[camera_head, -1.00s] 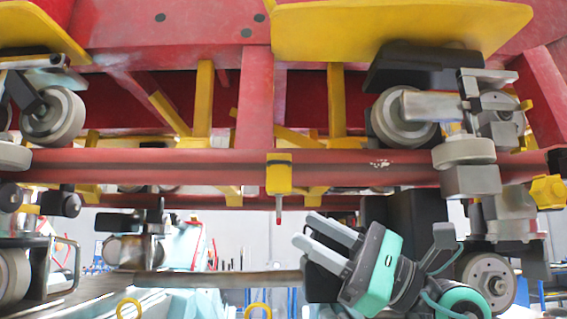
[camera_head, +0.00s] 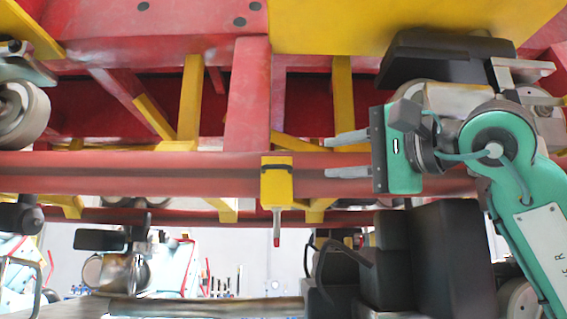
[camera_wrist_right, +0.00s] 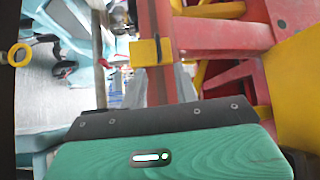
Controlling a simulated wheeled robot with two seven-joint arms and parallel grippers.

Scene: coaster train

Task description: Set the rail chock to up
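The rail chock is a yellow block (camera_head: 276,184) clamped on the long red rail. A short grey lever with a red tip (camera_head: 277,240) hangs straight down from it. In the right wrist view the yellow block (camera_wrist_right: 146,53) shows ahead, beyond the fingers. My right gripper (camera_head: 327,156) is at rail height, to the right of the chock, with its fingers pointing left at it. The fingers are apart with nothing between them, and a gap separates them from the block. My left gripper is not in view.
The red rail (camera_head: 120,172) runs across the view, with red and yellow beams behind it. A yellow panel (camera_head: 400,25) hangs overhead. Wheels (camera_head: 18,115) are at the left, and a black box shape (camera_head: 440,255) is below my right arm. The space directly below the chock looks clear.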

